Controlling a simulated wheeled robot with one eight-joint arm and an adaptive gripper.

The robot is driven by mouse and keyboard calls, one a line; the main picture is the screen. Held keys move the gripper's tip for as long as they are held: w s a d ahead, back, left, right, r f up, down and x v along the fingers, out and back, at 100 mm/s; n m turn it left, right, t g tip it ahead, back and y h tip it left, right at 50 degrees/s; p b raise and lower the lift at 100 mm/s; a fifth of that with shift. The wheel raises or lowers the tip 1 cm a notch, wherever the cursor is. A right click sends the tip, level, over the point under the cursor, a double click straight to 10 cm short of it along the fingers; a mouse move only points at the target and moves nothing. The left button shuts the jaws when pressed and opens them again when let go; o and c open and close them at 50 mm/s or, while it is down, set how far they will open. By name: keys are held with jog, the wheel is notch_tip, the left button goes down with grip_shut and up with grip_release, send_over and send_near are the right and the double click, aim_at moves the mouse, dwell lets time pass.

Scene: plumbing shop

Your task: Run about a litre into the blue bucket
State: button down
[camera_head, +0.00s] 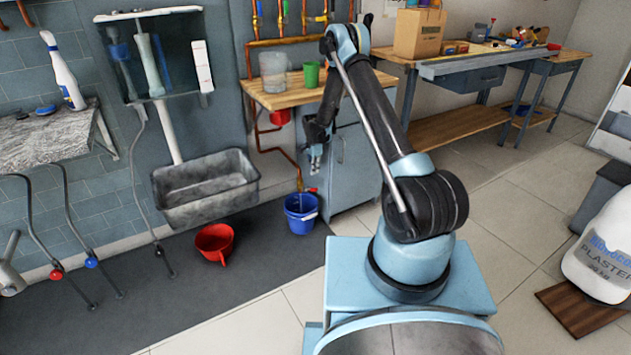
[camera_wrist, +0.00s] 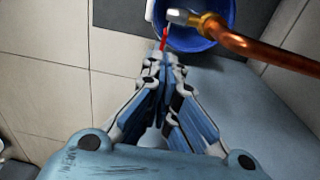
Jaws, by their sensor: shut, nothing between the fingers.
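The blue bucket (camera_head: 301,214) stands upright on the dark mat, under the end of a copper pipe (camera_head: 299,176). In the wrist view the bucket (camera_wrist: 217,24) lies at the top, with the copper pipe (camera_wrist: 250,48) and its metal spout (camera_wrist: 183,17) across it. A thin red lever (camera_wrist: 164,38) shows at the spout. My gripper (camera_head: 315,166) is above the bucket, beside the grey cabinet. In the wrist view my gripper (camera_wrist: 163,64) is shut and empty, its tips close to the red lever. I cannot tell whether they touch. I see no water stream; the bucket's inside is mostly hidden.
A red vessel with a handle (camera_head: 215,242) sits on the mat left of the bucket, below a grey trough (camera_head: 206,187). The grey cabinet (camera_head: 356,170) stands close on the right. Above, a wooden counter (camera_head: 299,94) holds a clear container (camera_head: 273,72) and green cup (camera_head: 311,73).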

notch_tip(320, 180, up, 4)
jog(key=a+t+h, duration=0.1)
jog(key=t+h, duration=0.1)
jog(key=h, duration=0.1)
send_over(310, 189)
jog(key=w+d, duration=0.3)
jog(key=d, duration=0.1)
notch_tip(310, 189, down, 8)
jog(key=shift+s+f, duration=0.1)
jog(key=shift+s, duration=0.05)
jog(key=f, duration=0.3)
jog(key=shift+s+a, duration=0.25)
jog(key=shift+a, duration=0.15)
jog(key=shift+s+a+f, duration=0.15)
jog(key=shift+a+f, duration=0.05)
jog(key=shift+f, duration=0.45)
